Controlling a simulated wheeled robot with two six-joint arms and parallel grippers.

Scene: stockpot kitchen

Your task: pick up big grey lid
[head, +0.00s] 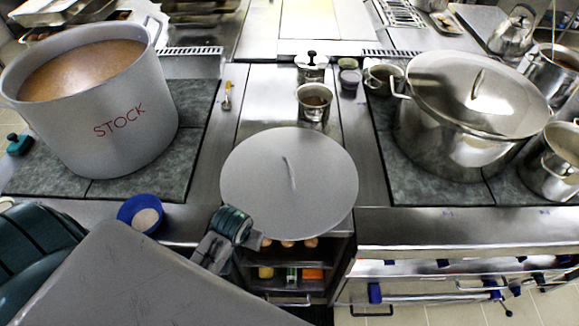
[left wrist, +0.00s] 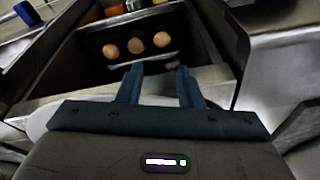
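The big grey lid (head: 289,182) is a wide flat disc with a thin handle at its centre. In the head view it lies over the middle of the steel counter, its near edge above the open shelf unit. My left gripper (left wrist: 160,85) shows in the left wrist view with its two dark fingers apart and no object clearly between them. In the head view its wrist is at the lid's near left edge, and the fingers cannot be made out. Whether it touches the lid cannot be told. My right gripper is not in view.
Several eggs (left wrist: 136,46) sit in the open unit below the counter. A large STOCK pot (head: 95,105) stands left and a lidded steel pot (head: 465,125) right. A blue bowl (head: 141,214) is near the left front edge. A small steel pot (head: 314,103) stands behind the lid.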

